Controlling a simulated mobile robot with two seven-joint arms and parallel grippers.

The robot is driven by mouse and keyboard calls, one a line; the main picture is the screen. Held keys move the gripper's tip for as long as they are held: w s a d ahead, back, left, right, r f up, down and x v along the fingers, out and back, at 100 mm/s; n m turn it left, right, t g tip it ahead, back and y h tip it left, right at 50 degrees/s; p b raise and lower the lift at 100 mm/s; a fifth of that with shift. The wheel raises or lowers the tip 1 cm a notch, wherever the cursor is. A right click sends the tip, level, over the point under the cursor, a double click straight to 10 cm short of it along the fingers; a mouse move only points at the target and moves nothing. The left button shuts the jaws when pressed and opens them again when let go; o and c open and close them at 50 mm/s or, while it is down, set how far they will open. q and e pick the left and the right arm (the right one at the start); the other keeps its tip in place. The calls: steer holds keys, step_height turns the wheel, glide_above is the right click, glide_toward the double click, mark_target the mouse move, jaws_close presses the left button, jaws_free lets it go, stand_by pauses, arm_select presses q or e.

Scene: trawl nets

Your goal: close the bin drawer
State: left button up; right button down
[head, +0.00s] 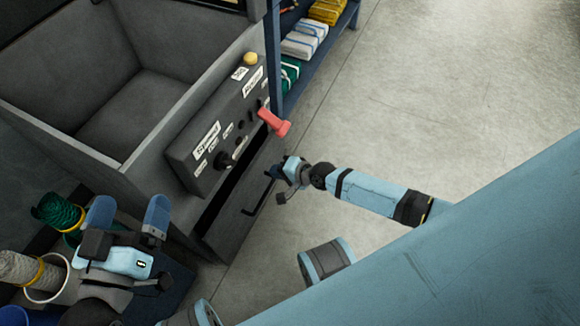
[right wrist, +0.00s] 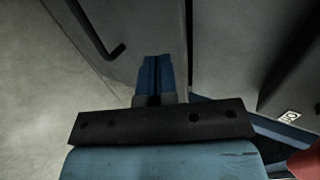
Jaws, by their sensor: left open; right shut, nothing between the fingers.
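The bin drawer (head: 232,226) is a dark grey drawer low in the bin's front, below the control panel, with a black bar handle (head: 262,197). A dark gap shows along its top edge, so it stands somewhat open. My right gripper (head: 277,172) is shut and empty at the drawer front's far end, close beyond the handle; I cannot tell whether it touches. In the right wrist view its blue fingers (right wrist: 155,78) are together before a grey panel, with the black handle (right wrist: 100,35) to their upper left. My left gripper (head: 128,217) is open and empty at lower left.
The control panel (head: 215,135) has knobs, labels and a red lever (head: 272,122) jutting out above the drawer. The open grey bin (head: 130,100) lies behind. Twine spools (head: 57,212) sit near my left gripper. A blue shelf (head: 318,58) stands beyond. The floor at right is clear.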

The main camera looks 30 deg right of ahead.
mark_target(255, 165)
steer(key=w+a, duration=0.1)
steer(key=w+a+b, duration=0.1)
steer(key=w+a, duration=0.1)
steer(key=w, duration=0.1)
steer(key=shift+a+f, duration=0.1)
steer(key=shift+f, duration=0.25)
arm_select(q)
step_height(255, 165, down, 3)
steer(key=shift+d+r+g, duration=0.1)
steer(key=shift+g, duration=0.4)
arm_select(e)
steer(key=shift+w, duration=0.1)
arm_select(q)
steer(key=shift+s+d+f+b, duration=0.1)
steer(key=shift+s+f+b, duration=0.05)
steer(key=shift+f+b, duration=0.15)
arm_select(e)
steer(key=w+a, duration=0.1)
steer(key=w, duration=0.1)
steer(key=w+a, duration=0.1)
steer(key=a, duration=0.1)
steer(key=shift+w+r, duration=0.15)
steer(key=shift+w, duration=0.2)
arm_select(q)
steer(key=shift+r, duration=0.15)
